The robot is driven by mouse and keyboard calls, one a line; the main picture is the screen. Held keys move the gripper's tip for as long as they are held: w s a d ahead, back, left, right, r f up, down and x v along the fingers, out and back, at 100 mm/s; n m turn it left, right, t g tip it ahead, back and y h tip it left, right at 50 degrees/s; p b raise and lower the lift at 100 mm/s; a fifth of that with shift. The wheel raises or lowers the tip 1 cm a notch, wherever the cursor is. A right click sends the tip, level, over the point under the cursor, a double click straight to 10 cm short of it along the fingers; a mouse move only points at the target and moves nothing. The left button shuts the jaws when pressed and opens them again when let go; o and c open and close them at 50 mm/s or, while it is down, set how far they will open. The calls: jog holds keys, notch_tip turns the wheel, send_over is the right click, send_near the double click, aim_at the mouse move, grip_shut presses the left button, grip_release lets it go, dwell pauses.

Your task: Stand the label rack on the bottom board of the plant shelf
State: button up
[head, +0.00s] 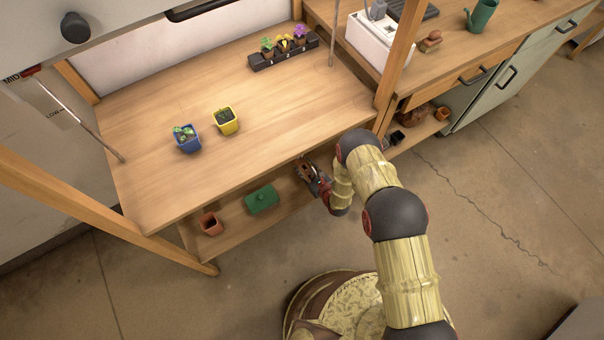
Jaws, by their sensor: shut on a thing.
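The plant shelf has a wide upper board (165,130) and a lower bottom board (235,232) beneath it, partly hidden by the upper one. My gripper (311,176) is at the right end of the bottom board, close to the front edge of the upper board. It is shut on a small dark brownish thing, which looks like the label rack (304,166). The thing is largely hidden by the fingers and the board edge. I cannot tell whether it touches the bottom board.
A terracotta pot (211,223) and a green box (262,198) stand on the bottom board. Above are a blue pot (187,140), a yellow pot (226,122) and a black tray (283,52) of flowers. A wooden post (397,65) rises at the right.

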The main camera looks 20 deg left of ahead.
aim_at(305, 172)
jog(key=shift+f+b, duration=0.85)
jog(key=shift+f, duration=1.15)
jog(key=shift+f, duration=0.15)
jog(key=o, duration=1.4)
jog(key=shift+s+d+r, duration=0.2)
jog(key=shift+d+r, duration=0.05)
jog(key=shift+d, duration=0.05)
jog(key=p+v, duration=0.4)
jog(key=v, duration=0.6)
jog(key=shift+s+d+r, duration=0.15)
jog(key=shift+s+d, duration=0.1)
jog(key=shift+d, duration=0.05)
jog(key=shift+s+d, duration=0.2)
